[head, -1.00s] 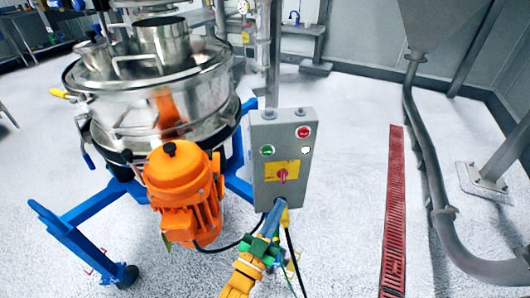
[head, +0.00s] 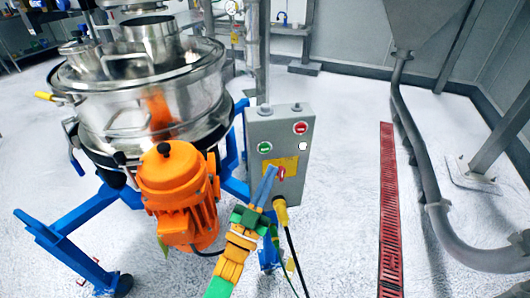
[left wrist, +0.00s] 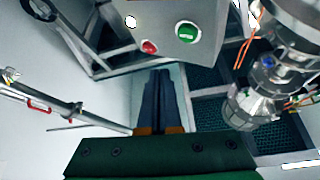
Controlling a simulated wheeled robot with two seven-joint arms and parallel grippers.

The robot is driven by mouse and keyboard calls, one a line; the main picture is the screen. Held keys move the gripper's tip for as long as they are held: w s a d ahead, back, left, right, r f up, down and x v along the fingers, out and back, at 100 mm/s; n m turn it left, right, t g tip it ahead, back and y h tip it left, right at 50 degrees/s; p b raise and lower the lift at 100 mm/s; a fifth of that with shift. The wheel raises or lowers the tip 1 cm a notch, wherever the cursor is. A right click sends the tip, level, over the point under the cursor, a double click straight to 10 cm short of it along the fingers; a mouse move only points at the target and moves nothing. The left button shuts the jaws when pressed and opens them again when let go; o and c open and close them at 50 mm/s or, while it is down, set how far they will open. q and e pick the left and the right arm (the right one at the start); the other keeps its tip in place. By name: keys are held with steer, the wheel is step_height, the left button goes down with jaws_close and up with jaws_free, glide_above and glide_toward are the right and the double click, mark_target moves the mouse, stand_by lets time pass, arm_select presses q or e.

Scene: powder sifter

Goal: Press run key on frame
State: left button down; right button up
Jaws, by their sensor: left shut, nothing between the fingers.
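The grey control box (head: 258,130) stands upright on the sifter's blue frame (head: 75,215). Its face carries a green button (head: 265,147), a red button (head: 300,128), a small white button (head: 303,146) and a red rotary switch (head: 281,174) on a yellow plate. My left gripper (head: 271,170) is shut and empty. Its blue fingertips are in front of the yellow plate, below the green button, and hide part of the plate. In the left wrist view the closed fingers (left wrist: 163,74) point towards the box, apart from the green button (left wrist: 187,32) in the picture. My right gripper is not in view.
The steel sifter (head: 140,90) and its orange motor (head: 175,185) stand just left of the box. A black cable with a yellow plug (head: 281,212) hangs below the box. A red floor grate (head: 388,220) and a grey pipe lie to the right, with clear floor between.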

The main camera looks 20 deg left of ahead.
mark_target(270, 147)
arm_select(q)
steer(key=shift+w+a+b, duration=0.25)
steer(key=shift+w+a, duration=0.15)
steer(key=shift+w, duration=0.25)
steer(key=shift+w+a+b, duration=0.25)
steer(key=shift+w+a, duration=0.1)
steer(key=shift+w, duration=0.35)
steer(key=shift+w+a+b, duration=0.25)
steer(key=shift+w+a, duration=0.15)
steer(key=shift+w, duration=0.25)
stand_by(0.5)
steer(key=shift+w+a, duration=0.2)
steer(key=shift+w, duration=0.15)
steer(key=shift+w+a+b, duration=0.25)
steer(key=shift+w+b, duration=0.1)
steer(key=shift+b, duration=0.1)
stand_by(0.4)
steer(key=shift+s+d, duration=0.1)
steer(key=shift+s, duration=0.05)
stand_by(0.3)
steer(key=shift+s+d+p, duration=0.35)
steer(key=shift+s+p, duration=0.1)
steer(key=shift+s, duration=0.1)
